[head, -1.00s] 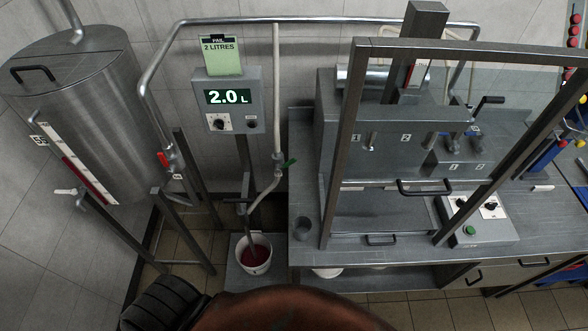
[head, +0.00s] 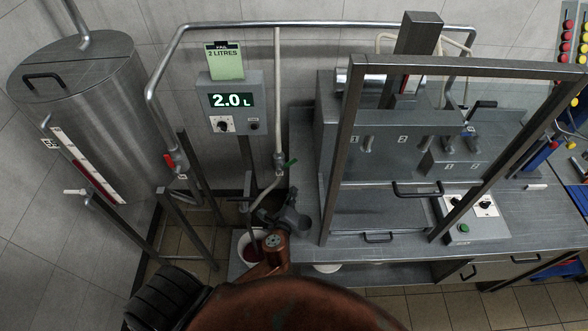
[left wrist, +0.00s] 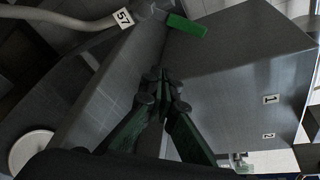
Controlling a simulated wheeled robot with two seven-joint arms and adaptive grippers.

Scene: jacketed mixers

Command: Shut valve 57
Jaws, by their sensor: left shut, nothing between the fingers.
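Valve 57 shows by its green lever (head: 291,164), beside the pale pipe in front of the grey wall in the head view. The lever sticks out to the right of the pipe. In the left wrist view the green lever (left wrist: 187,25) lies at the top, right of the tag reading 57 (left wrist: 122,18) on the pale pipe. My left gripper (head: 291,200) is just below the lever in the head view, shut and empty. In the left wrist view its fingertips (left wrist: 163,75) are together, apart from the lever. My right gripper is not in view.
A white pail (head: 245,250) with red liquid stands below the pipe, partly behind my left arm. A display (head: 231,99) reads 2.0 L under a "2 litres" card (head: 225,62). A red-handled valve (head: 169,161) is left. A steel machine (head: 395,135) and bench stand right.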

